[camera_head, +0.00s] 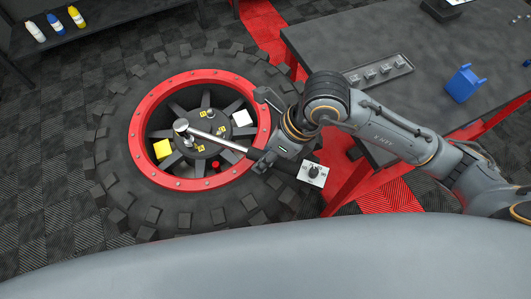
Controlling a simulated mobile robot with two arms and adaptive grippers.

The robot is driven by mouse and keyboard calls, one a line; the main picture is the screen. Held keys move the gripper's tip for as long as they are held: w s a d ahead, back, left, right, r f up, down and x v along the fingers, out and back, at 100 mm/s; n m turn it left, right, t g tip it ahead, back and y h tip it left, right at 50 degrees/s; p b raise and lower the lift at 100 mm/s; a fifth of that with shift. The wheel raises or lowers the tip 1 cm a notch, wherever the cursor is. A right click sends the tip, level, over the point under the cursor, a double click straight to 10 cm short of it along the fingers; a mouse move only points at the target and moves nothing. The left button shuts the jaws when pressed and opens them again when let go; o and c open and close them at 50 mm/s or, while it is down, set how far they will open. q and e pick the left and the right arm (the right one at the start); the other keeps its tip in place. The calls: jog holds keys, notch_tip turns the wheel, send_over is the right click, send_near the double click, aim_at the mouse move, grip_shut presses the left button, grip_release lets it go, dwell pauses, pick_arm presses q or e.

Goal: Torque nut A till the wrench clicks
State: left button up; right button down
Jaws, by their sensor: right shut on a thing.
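A large black tyre (118,193) with a red rim (139,158) lies flat, its dark hub facing up. Small yellow tags mark the hub studs; their letters are too small to read, so I cannot tell which is nut A. A silver wrench (222,141) lies across the hub. Its head (181,125) is over the hub's left side, and its shaft runs right and down over the rim. My right gripper (262,161) is shut on the wrench near its handle end. Whether the head is fully seated on a nut is unclear. My left gripper is out of view.
A yellow block (162,149), a white block (242,118) and a red knob (215,165) sit inside the rim. Bottles stand on a shelf (95,24) at upper left.

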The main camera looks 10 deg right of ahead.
jog(key=shift+s+a+m, duration=0.4)
jog(key=shift+s+a, duration=0.05)
jog(key=shift+s, duration=0.15)
jog(key=shift+s+a, duration=0.1)
jog(key=shift+s+a+m+t, duration=0.3)
jog(key=shift+s+a+m, duration=0.2)
jog(key=shift+s+m, duration=0.15)
jog(key=shift+s+a+m, duration=0.25)
jog(key=shift+s+a, duration=0.2)
jog(key=shift+s, duration=0.15)
dwell(1.0)
jog(key=shift+s+a+r+m+t, duration=0.1)
jog(key=shift+s+a+m+t, duration=0.4)
jog(key=shift+s+a+m, duration=0.3)
dwell(1.5)
jog(key=shift+w, duration=0.15)
jog(key=shift+w+d+n+g+b, duration=0.3)
jog(key=shift+w+d+n+b, duration=0.1)
jog(key=shift+w+d+n, duration=0.4)
jog(key=shift+d, duration=0.15)
dwell(0.4)
dwell(0.3)
